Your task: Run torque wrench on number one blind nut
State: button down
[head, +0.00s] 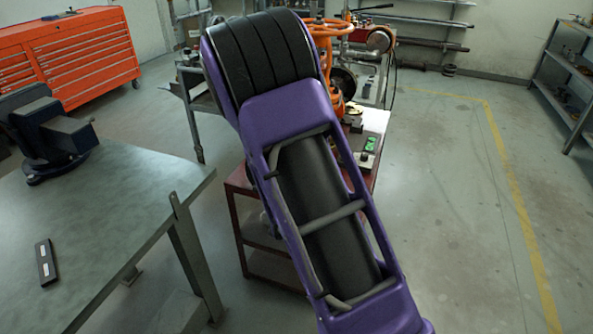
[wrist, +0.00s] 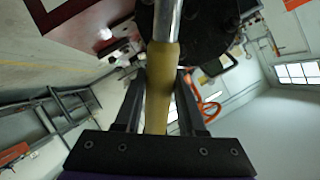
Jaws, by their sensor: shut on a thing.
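In the wrist view my gripper (wrist: 161,78) is shut on the tan handle of the torque wrench (wrist: 159,105), with one dark finger on each side. The wrench's bright metal shaft (wrist: 167,20) runs out of the top of the picture, so its head is out of sight. A dark round flange-like part (wrist: 205,25) lies behind the shaft; I cannot tell whether the wrench touches it. I cannot make out the number one blind nut. In the head view my purple arm hides my gripper and the wrench. Part of the orange valve (head: 327,32) shows beyond the arm.
A red cart (head: 240,184) stands under and beside my arm, with a small device with a green display (head: 370,144) on its top. A workbench (head: 120,200) with a vise (head: 45,130) is at left. The floor at right is clear up to a shelf rack (head: 570,80).

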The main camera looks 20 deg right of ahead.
jog(key=shift+w+r+m+t+h+b, duration=0.1)
jog(key=shift+r+m+t+h+b, duration=0.2)
jog(key=shift+h, duration=0.25)
jog(key=shift+w+r+m+t+h+b, duration=0.1)
jog(key=shift+r+t+h+b, duration=0.1)
jog(key=shift+t+h, duration=0.3)
jog(key=r+h, duration=0.1)
jog(key=s+r+t+b, duration=0.1)
jog(key=r, duration=0.1)
jog(key=r+t+h, duration=0.1)
jog(key=r, duration=0.1)
jog(key=shift+s+a+r+m+h+b, duration=0.15)
jog(key=shift+s+a+m+h+b, duration=0.15)
jog(key=shift+s+h+b, duration=0.1)
jog(key=shift+s+r, duration=0.1)
jog(key=shift+r, duration=0.4)
jog(key=shift+s+f+t+b, duration=0.1)
jog(key=shift+t+b, duration=0.3)
